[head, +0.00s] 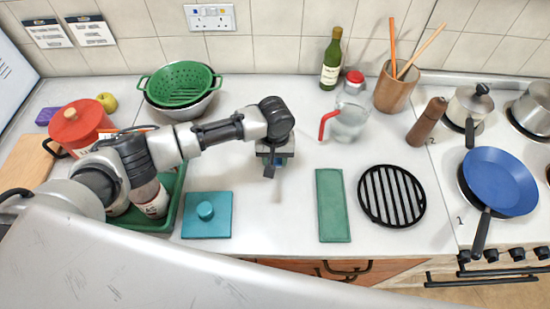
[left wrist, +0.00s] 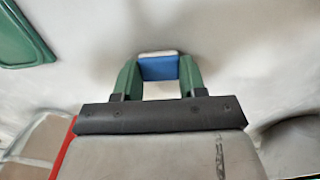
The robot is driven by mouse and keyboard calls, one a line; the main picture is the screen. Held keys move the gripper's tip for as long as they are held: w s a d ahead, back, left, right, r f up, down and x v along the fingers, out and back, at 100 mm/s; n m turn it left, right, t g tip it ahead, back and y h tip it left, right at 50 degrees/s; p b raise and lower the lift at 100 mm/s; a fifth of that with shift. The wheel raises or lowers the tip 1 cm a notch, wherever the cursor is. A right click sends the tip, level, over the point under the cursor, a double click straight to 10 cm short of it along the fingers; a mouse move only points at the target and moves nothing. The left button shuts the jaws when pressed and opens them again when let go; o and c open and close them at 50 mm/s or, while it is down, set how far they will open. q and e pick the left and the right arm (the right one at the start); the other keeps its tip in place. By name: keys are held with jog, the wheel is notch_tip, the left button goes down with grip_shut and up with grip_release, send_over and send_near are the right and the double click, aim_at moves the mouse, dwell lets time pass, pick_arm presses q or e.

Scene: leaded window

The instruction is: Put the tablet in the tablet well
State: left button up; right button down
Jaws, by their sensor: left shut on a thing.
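My left gripper (head: 270,170) is above the white worktop, near its middle. In the left wrist view its two green fingers (left wrist: 159,75) are shut on a small blue and white block, the tablet (left wrist: 158,68). In the head view the tablet is mostly hidden by the gripper. I cannot make out a tablet well for certain in either view. A teal square piece with a round knob (head: 207,230) lies left of the gripper. A flat green oblong (head: 332,205) lies to its right. My right gripper is not in view.
A black round trivet (head: 391,196) lies right of the green oblong. A glass jug with a red handle (head: 346,122), a green bottle (head: 332,60) and a green colander (head: 180,83) stand behind. The hob with a blue pan (head: 500,180) is at right. The worktop around the gripper is clear.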

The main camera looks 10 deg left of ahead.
pick_arm(q)
jog(key=shift+r, duration=0.55)
notch_tip(320, 180, up, 3)
jog(key=shift+f+b, duration=0.1)
jog(key=shift+b, duration=0.5)
jog(key=d+r+b, duration=0.3)
jog(key=d+r, duration=0.4)
jog(key=d, duration=0.5)
jog(key=s+a+m, duration=0.1)
jog(key=s+a, duration=0.5)
jog(key=a, duration=0.4)
jog(key=s+a+m, duration=0.1)
jog(key=s+a, duration=0.5)
jog(key=a, duration=0.4)
jog(key=shift+s+a+r, duration=0.15)
jog(key=shift+s+a, duration=0.1)
jog(key=shift+a, duration=0.15)
